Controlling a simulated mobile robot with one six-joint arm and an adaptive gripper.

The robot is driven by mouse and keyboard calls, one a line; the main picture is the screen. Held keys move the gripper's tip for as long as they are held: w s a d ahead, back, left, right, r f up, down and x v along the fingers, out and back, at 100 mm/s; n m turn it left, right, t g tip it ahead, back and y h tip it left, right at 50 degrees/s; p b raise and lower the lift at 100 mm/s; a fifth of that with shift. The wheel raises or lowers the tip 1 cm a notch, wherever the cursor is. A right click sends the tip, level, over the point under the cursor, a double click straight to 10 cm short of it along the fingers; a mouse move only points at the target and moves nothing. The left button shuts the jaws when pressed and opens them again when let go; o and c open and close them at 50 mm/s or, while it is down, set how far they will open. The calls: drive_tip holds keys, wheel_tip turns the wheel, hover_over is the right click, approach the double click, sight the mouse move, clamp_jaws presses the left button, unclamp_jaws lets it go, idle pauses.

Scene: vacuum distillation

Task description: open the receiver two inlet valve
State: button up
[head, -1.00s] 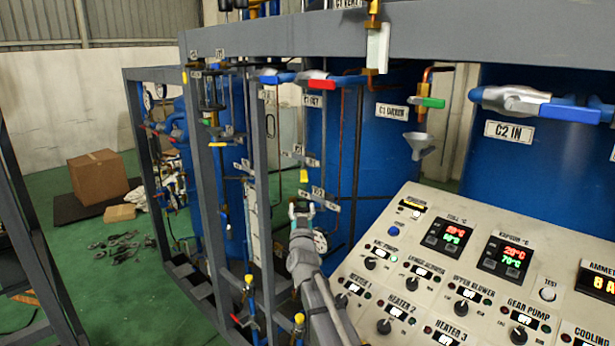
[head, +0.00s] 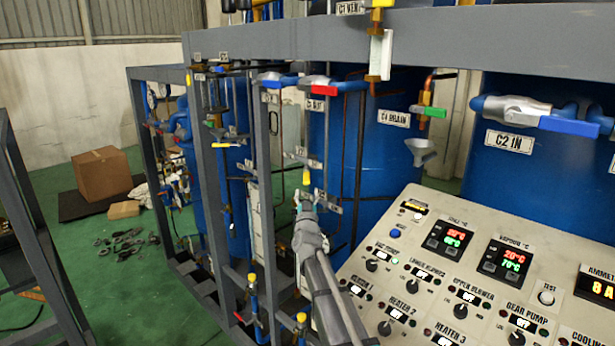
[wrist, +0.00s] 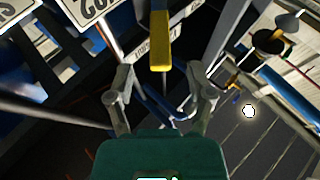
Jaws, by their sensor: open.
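A small valve handle with a yellow grip (head: 306,176) hangs down in the pipework in front of the blue vessel. In the wrist view the yellow handle (wrist: 159,45) comes down from the top, ahead of and roughly midway between the fingers. My gripper (head: 305,200) is just below the handle in the head view. In the wrist view my gripper (wrist: 160,82) has its two fingers wide apart with nothing between them. White label plates (wrist: 92,10) show near the handle; I cannot tell which one names receiver two.
A grey frame post (head: 262,180) stands just left of the gripper. The control panel (head: 450,225) slopes at the right, close to my arm. A horizontal beam (head: 420,38) crosses above. A valve with a blue handle (head: 568,126), labelled C2 IN, is far right.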

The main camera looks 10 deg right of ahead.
sight(307, 177)
drive_tip(key=shift+p+x, duration=1.15)
drive_tip(key=shift+x, duration=2.4)
clamp_jaws()
